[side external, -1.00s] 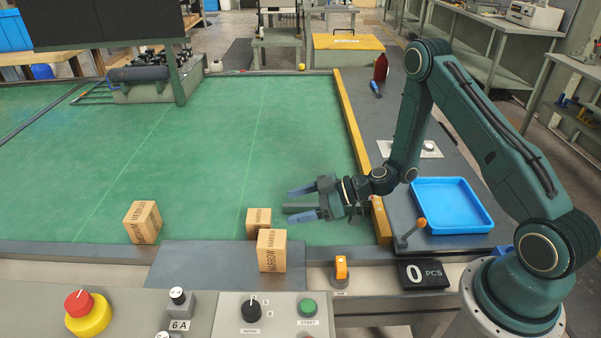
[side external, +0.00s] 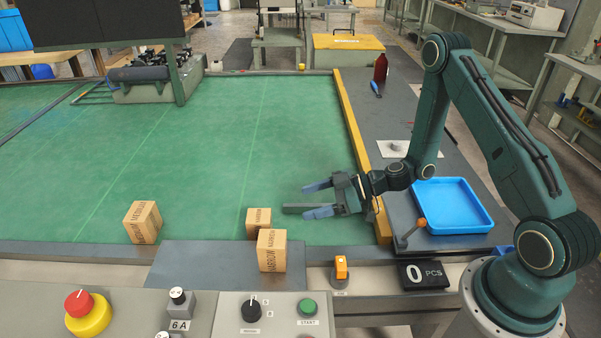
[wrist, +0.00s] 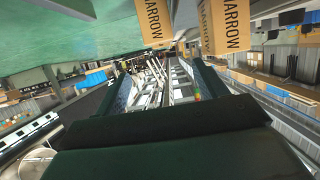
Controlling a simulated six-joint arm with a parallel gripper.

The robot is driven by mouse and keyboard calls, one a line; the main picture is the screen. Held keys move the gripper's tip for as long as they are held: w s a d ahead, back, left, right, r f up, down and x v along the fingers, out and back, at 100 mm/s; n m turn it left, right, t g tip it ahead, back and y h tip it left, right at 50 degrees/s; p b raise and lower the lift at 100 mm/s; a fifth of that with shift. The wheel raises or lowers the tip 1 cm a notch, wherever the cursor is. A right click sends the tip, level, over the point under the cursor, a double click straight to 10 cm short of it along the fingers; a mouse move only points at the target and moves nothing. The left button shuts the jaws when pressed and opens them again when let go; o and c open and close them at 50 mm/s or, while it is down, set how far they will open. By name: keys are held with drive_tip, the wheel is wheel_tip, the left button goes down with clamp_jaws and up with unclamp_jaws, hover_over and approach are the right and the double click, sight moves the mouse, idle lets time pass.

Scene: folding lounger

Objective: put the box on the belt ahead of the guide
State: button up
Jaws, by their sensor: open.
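Two brown cardboard boxes marked NARROW stand close together at the belt's near edge. The front NARROW box (side external: 271,251) is on the grey plate; the rear NARROW box (side external: 258,217) is just behind it, its base partly hidden. Both show at the top of the wrist view (wrist: 222,25). A box marked MEDIUM (side external: 142,222) stands to the left on the green belt (side external: 220,150). My gripper (side external: 312,200) is open and empty, to the right of the NARROW boxes and apart from them, its fingers pointing left. I cannot tell which part is the guide.
A yellow rail (side external: 353,140) borders the belt's right side. A blue tray (side external: 452,206) lies to the right, near an orange-knobbed lever (side external: 421,224). A roller unit (side external: 150,82) stands at the back left. The control panel (side external: 230,315) is in front. The middle of the belt is clear.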

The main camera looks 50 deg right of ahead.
drive_tip(key=s+a+r+n+g+h, duration=0.1)
drive_tip(key=s+a+r+g+h, duration=0.2)
drive_tip(key=r, duration=0.4)
drive_tip(key=s+a+r+g, duration=0.1)
drive_tip(key=s+r+g, duration=0.1)
drive_tip(key=s+r, duration=0.4)
drive_tip(key=s+d+r+m+h, duration=0.3)
drive_tip(key=s+r+m, duration=0.2)
drive_tip(key=s, duration=0.3)
drive_tip(key=s+d+r+m+h, duration=0.3)
drive_tip(key=s+d+r+m, duration=0.1)
drive_tip(key=s+r, duration=0.4)
drive_tip(key=shift+s+m+t+h, duration=0.4)
drive_tip(key=shift+m, duration=0.1)
